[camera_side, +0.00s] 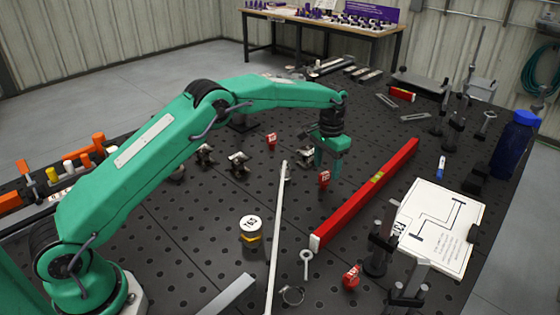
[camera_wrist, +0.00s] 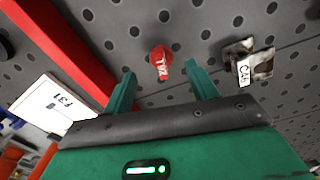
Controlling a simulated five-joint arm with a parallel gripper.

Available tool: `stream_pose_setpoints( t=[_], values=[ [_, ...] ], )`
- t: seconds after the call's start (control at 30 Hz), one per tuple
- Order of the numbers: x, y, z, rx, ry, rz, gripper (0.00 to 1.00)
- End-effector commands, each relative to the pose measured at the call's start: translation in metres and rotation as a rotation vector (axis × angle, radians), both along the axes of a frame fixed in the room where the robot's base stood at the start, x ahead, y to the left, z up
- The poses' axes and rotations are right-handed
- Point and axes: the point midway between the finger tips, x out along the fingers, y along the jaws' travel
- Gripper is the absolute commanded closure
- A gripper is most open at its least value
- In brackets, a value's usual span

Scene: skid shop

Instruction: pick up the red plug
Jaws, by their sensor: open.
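A small red plug (camera_side: 324,178) with a white tag stands on the dark perforated table, right below my gripper (camera_side: 328,166) in the side view. In the wrist view the red plug (camera_wrist: 159,58) sits centred just beyond the fingertips of my gripper (camera_wrist: 161,78). The fingers are apart with nothing between them, pointing down at the plug; I cannot tell the exact height left. Two more red tagged plugs stand on the table: one farther back to the left (camera_side: 271,140), and one near the front right (camera_side: 351,276).
A long red level (camera_side: 366,195) lies to the right of the plug, a thin pale rod (camera_side: 278,230) to its left. A metal piece (camera_wrist: 248,66) with a white tag lies to the right in the wrist view. A white drawing sheet (camera_side: 440,226) and blue bottle (camera_side: 514,145) are farther right.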

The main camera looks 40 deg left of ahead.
Motion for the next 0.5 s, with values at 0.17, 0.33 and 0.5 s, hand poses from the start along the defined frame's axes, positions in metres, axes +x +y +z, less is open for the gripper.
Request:
stream_pose_setpoints(
  t=[0.17, 0.33, 0.5],
  values=[
    [0.000, 0.000, -0.007, 0.000, 0.000, 0.000, 0.42],
    [0.000, 0.000, -0.009, 0.000, 0.000, 0.000, 0.42],
    [-0.001, 0.002, -0.022, 0.000, 0.002, 0.001, 0.42]
  ],
)
